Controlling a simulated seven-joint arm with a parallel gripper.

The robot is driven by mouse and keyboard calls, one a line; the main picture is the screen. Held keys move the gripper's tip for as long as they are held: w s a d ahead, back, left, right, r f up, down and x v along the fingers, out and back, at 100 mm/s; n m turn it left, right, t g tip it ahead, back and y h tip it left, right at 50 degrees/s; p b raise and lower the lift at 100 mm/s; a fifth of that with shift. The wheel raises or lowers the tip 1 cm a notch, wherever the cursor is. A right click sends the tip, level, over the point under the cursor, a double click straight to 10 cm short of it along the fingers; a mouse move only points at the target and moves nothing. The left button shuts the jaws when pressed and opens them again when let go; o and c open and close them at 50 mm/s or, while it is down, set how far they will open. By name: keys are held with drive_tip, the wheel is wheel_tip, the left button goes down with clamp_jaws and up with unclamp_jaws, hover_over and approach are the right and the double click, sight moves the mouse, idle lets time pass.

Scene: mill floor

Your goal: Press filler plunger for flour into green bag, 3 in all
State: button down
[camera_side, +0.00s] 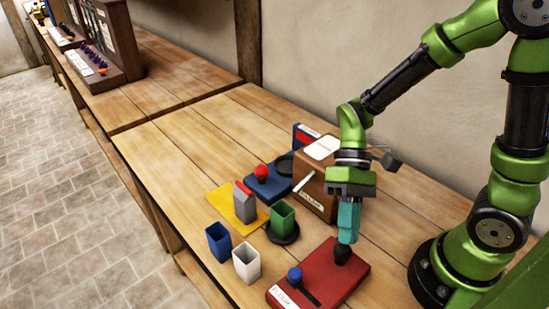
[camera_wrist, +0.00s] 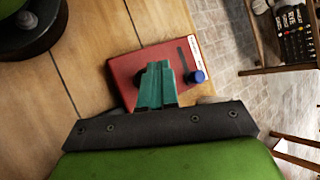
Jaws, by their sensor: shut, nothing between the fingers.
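My gripper (camera_side: 347,240), with teal fingers shut and empty, points down at the black plunger knob (camera_side: 342,257) on a red box (camera_side: 325,275). The fingertips are at the knob's top and seem to touch it; how far it is pressed I cannot tell. The red box has a white label, too small to read surely, a dark slot and a blue knob (camera_side: 294,274). In the wrist view my gripper (camera_wrist: 156,68) hides the black knob, and the red box (camera_wrist: 128,72) lies beneath. The green open-topped bag (camera_side: 283,218) stands upright on a dark round disc (camera_side: 284,236).
A blue bag (camera_side: 218,242) and a white bag (camera_side: 246,263) stand left of the red box. A grey block with a red top (camera_side: 244,202) is on a yellow mat (camera_side: 222,200). Behind are a blue base with a red knob (camera_side: 261,172) and a brown labelled box (camera_side: 313,185).

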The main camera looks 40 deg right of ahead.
drive_tip(key=shift+f, duration=0.1)
idle(0.3)
drive_tip(key=shift+f, duration=0.35)
drive_tip(key=shift+f, duration=0.9)
idle(0.9)
drive_tip(key=shift+r, duration=0.15)
idle(0.3)
drive_tip(key=shift+r, duration=1.2)
drive_tip(key=shift+r, duration=2.5)
